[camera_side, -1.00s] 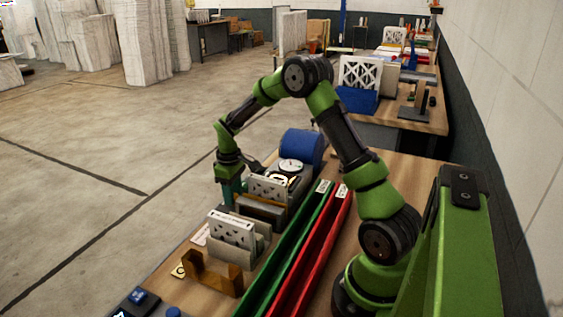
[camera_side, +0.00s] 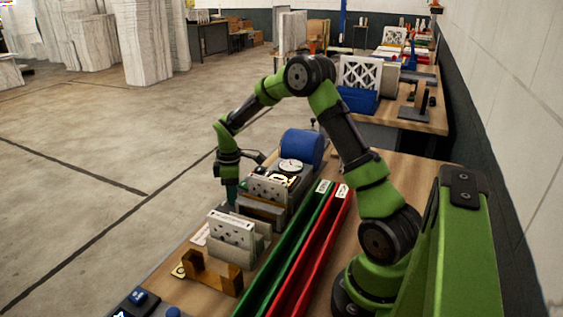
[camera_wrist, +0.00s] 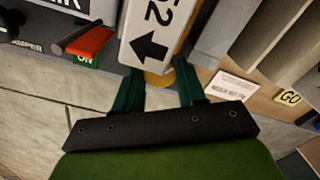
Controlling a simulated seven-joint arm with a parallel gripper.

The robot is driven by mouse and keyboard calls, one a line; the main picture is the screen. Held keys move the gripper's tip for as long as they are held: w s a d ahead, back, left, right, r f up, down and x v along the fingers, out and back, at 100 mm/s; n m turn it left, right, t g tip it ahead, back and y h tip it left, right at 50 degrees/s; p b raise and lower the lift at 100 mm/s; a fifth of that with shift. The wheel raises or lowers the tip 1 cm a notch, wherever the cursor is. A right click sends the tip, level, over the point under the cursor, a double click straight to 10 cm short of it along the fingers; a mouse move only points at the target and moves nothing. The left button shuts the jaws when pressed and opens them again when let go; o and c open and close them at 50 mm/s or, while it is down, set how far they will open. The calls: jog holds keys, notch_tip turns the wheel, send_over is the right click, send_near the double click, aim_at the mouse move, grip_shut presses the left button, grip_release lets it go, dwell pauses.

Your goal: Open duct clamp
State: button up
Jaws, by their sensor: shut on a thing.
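My gripper (camera_side: 231,190) reaches down at the left end of the grey filter housing (camera_side: 262,209) in the side view. In the wrist view my gripper (camera_wrist: 160,76) has its two teal fingers around a yellow-orange piece (camera_wrist: 157,81), shut on it. This piece looks like the duct clamp's handle, but its shape is mostly hidden. A white block (camera_wrist: 157,20) with a black arrow and number lies just beyond it, between the fingertips. A white filter frame (camera_side: 268,188) stands at the housing. The blue duct cylinder (camera_side: 303,147) is behind it.
A red lever (camera_wrist: 89,42) with an ON label is left of the fingers. A GO label (camera_wrist: 289,97) is at the right. A round gauge (camera_side: 290,166), a green trough (camera_side: 290,250), a red trough (camera_side: 318,250) and a second white filter (camera_side: 232,229) share the bench.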

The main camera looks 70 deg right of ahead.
jog(key=shift+r, duration=0.15)
jog(key=o, duration=0.8)
jog(key=shift+c, duration=0.2)
jog(key=m, duration=0.5)
jog(key=shift+m, duration=0.3)
jog(key=m, duration=0.5)
notch_tip(320, 180, up, 16)
jog(key=s+a+r+t, duration=0.2)
jog(key=s+a, duration=0.6)
jog(key=s+a+r+t+y, duration=0.1)
jog(key=s+a+t, duration=0.2)
jog(key=s+a, duration=0.5)
jog(key=shift+s+a+r+m+t, duration=0.2)
jog(key=shift+a+r+m+t, duration=0.15)
jog(key=shift+a, duration=0.25)
